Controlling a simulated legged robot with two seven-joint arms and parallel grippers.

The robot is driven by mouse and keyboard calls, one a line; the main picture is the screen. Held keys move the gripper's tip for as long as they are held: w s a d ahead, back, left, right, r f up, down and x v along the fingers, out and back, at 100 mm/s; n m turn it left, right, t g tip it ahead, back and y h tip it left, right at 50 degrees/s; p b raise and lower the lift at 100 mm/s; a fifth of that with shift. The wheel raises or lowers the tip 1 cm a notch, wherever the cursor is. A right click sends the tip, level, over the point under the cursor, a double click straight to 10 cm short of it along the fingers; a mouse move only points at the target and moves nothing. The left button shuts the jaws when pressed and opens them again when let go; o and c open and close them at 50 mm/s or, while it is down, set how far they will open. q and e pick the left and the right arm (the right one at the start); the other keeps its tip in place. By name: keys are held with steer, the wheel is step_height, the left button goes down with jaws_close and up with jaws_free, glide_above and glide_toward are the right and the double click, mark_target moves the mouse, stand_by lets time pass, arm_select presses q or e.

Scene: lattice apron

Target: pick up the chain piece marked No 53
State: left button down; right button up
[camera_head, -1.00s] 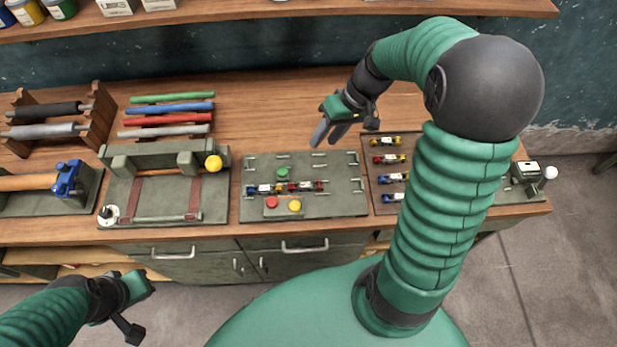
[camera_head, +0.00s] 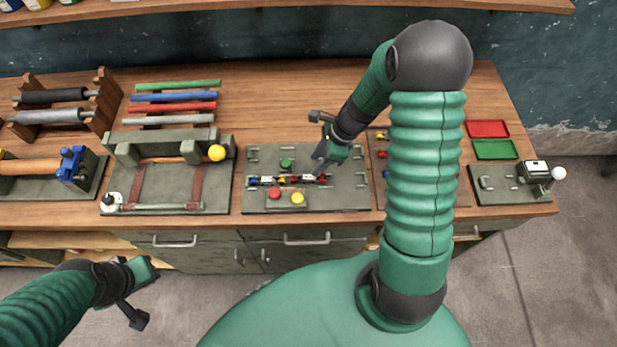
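Small coloured chain pieces (camera_head: 264,181) lie in a row on the grey-green middle board (camera_head: 350,196). More pieces, one with a red end (camera_head: 382,154), lie on the board to its right, mostly hidden behind my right arm. The No 53 mark is too small to read on any piece. My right gripper (camera_head: 319,164) points down over the middle board, close to the right end of the row. I cannot tell whether its fingers are apart or touching a piece. My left gripper (camera_head: 146,293) is open and empty at the lower left, in front of the bench.
The middle board carries a green button (camera_head: 286,163), a red button (camera_head: 274,194) and a yellow button (camera_head: 297,198). A roller fixture (camera_head: 170,147) stands to the left. A red tray (camera_head: 487,129) and green tray (camera_head: 495,149) lie at the right, behind a small device (camera_head: 537,172).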

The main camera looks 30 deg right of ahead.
mark_target(309, 176)
steer(key=shift+x, duration=1.2)
steer(key=x, duration=0.4)
steer(key=shift+s+d+f+p, duration=0.1)
steer(key=shift+s+f+p, duration=0.25)
steer(key=shift+f, duration=0.2)
steer(key=shift+w+f, duration=0.1)
steer(key=shift+w, duration=0.05)
jaws_close()
